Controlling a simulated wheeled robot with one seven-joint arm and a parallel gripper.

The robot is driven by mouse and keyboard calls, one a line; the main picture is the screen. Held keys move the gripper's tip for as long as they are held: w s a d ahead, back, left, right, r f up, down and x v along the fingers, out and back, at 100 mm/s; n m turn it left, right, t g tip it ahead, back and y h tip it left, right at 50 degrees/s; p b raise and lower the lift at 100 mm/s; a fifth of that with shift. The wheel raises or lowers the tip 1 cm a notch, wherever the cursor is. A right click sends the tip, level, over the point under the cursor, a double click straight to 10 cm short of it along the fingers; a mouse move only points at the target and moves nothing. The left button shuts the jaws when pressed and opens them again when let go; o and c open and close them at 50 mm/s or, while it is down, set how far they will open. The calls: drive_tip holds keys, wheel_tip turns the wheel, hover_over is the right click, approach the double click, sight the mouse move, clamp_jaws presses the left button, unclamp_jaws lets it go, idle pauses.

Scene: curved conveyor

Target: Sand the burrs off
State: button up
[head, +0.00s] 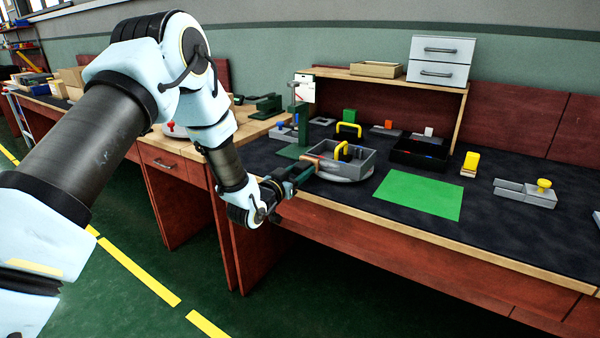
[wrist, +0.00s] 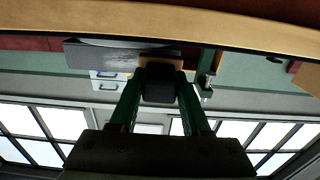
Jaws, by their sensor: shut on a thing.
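My gripper (head: 298,176) is at the front edge of the bench, just left of a grey open tray (head: 362,165). The wrist view shows its two green fingers shut on a dark block (wrist: 159,84). A tan piece (wrist: 160,61) shows just beyond the block; I cannot tell whether they are one tool. A rounded grey plate (head: 350,178) shows at the tray's front, close to the fingertips. I cannot tell whether the held block touches it. No burrs can be made out at this size.
A green mat (head: 420,194) lies right of the tray. A yellow handle (head: 349,128) and a black bin (head: 418,155) stand behind. A green stand (head: 303,125) rises close behind my gripper. A yellow block (head: 470,163) and a grey fixture (head: 525,193) are farther right.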

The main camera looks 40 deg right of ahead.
drive_tip(key=shift+w+d, duration=0.15)
drive_tip(key=shift+d, duration=0.4)
drive_tip(key=shift+s+d+b, duration=0.35)
drive_tip(key=shift+s+b, duration=0.15)
drive_tip(key=shift+s, duration=0.8)
drive_tip(key=shift+s+d+b, duration=0.4)
drive_tip(key=shift+s+b, duration=0.05)
drive_tip(key=shift+s, duration=0.8)
drive_tip(key=shift+s+d+b, duration=0.35)
drive_tip(key=shift+s+b, duration=0.15)
drive_tip(key=shift+s, duration=0.8)
drive_tip(key=shift+w, duration=0.1)
drive_tip(key=shift+w+a+b, duration=0.35)
drive_tip(key=shift+w+b, duration=0.05)
drive_tip(key=shift+w, duration=0.85)
drive_tip(key=shift+w+a+b, duration=0.3)
drive_tip(key=shift+w+b, duration=0.1)
drive_tip(key=shift+w, duration=0.9)
drive_tip(key=shift+w+a+b, duration=0.35)
drive_tip(key=shift+w+b, duration=0.05)
drive_tip(key=shift+w, duration=0.85)
drive_tip(key=shift+v, duration=3)
